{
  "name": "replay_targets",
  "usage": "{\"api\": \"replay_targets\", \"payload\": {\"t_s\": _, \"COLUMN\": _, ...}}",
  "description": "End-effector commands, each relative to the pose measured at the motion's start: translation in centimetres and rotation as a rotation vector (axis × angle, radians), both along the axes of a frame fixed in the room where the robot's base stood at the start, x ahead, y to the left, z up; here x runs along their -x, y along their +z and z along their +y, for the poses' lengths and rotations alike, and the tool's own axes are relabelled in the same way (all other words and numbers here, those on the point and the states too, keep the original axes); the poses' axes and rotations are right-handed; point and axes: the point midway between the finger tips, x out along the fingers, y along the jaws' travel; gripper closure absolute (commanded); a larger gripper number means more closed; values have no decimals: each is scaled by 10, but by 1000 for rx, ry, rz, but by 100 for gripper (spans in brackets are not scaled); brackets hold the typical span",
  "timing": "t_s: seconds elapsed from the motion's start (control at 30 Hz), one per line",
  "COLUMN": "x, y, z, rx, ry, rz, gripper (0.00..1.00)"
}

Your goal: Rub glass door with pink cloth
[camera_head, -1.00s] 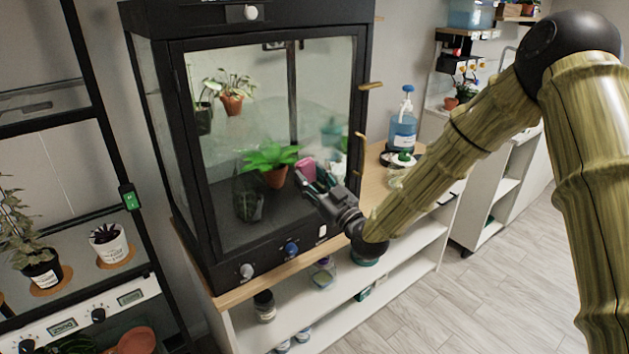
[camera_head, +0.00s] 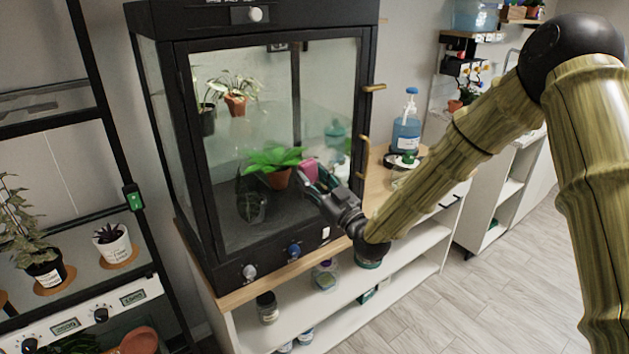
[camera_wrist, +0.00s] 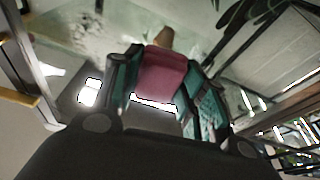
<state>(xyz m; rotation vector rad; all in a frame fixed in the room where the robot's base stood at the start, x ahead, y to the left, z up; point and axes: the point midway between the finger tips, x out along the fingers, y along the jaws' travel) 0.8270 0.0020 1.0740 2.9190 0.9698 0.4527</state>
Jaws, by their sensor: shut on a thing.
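The pink cloth (camera_head: 309,168) is a small folded pad held between the fingers of my gripper (camera_head: 314,180). It also shows in the wrist view (camera_wrist: 161,75), between the teal fingers of my gripper (camera_wrist: 160,78). The glass door (camera_head: 235,130) is the framed front pane of a black cabinet. The cloth is at the lower right part of the glass; I cannot tell for sure whether it touches. In the head view a misty, smeared area shows on the middle of the glass. The cloth's front face is turned toward the glass and hidden.
A potted fern (camera_head: 274,165) and other plants stand behind the glass. Brass handles (camera_head: 365,150) stick out at the door's right edge. A blue pump bottle (camera_head: 406,135) stands on the wooden top to the right. A plant rack (camera_head: 95,130) stands at the left.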

Motion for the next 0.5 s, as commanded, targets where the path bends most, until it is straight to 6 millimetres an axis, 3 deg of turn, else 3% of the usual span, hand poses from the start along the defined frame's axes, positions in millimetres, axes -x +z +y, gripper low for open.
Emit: {"api": "replay_targets", "payload": {"t_s": 0.5, "x": -7, "y": 0, "z": 5, "rx": 0, "ry": 0, "rz": 0, "gripper": 88}}
